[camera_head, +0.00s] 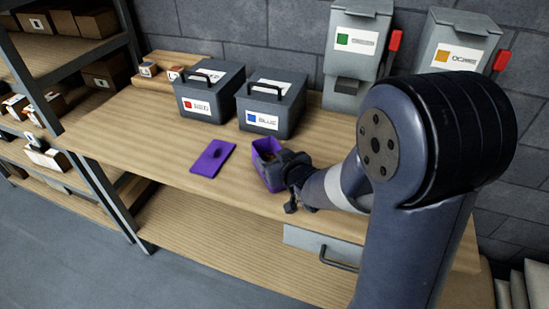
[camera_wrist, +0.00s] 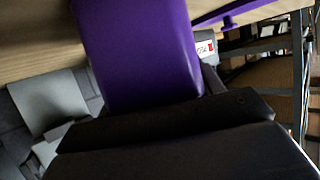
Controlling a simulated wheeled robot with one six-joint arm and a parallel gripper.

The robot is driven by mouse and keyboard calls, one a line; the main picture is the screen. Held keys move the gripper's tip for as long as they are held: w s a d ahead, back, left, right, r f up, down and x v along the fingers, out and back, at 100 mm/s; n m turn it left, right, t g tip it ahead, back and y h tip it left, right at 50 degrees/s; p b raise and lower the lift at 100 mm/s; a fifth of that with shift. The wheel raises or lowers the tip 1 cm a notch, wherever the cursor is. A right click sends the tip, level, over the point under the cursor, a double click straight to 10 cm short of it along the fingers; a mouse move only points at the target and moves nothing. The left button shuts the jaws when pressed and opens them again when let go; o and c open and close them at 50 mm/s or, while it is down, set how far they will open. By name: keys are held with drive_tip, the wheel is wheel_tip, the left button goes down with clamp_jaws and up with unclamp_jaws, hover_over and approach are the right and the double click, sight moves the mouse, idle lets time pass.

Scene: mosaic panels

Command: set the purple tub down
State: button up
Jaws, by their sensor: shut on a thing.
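The purple tub (camera_head: 263,173) is at the middle of the wooden bench, open at the top, with something brownish inside. My gripper (camera_head: 284,166) is shut on its right side. In the wrist view the tub's purple wall (camera_wrist: 140,50) fills the upper middle, above the dark gripper (camera_wrist: 160,120). The tub looks upright, at or just above the bench top; I cannot tell whether it touches.
Two grey lidded boxes, labelled red (camera_head: 207,96) and blue (camera_head: 270,107), stand behind the tub. Grey wall dispensers (camera_head: 357,50) with red levers stand at the back right. A shelf rack (camera_head: 70,60) is at the left. Bare bench (camera_head: 130,125) lies left of the lid.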

drive_tip(key=o, duration=1.3)
drive_tip(key=shift+f, duration=0.1)
drive_tip(key=shift+r, duration=0.25)
drive_tip(key=p+v, duration=0.1)
drive_tip(key=v, duration=1.1)
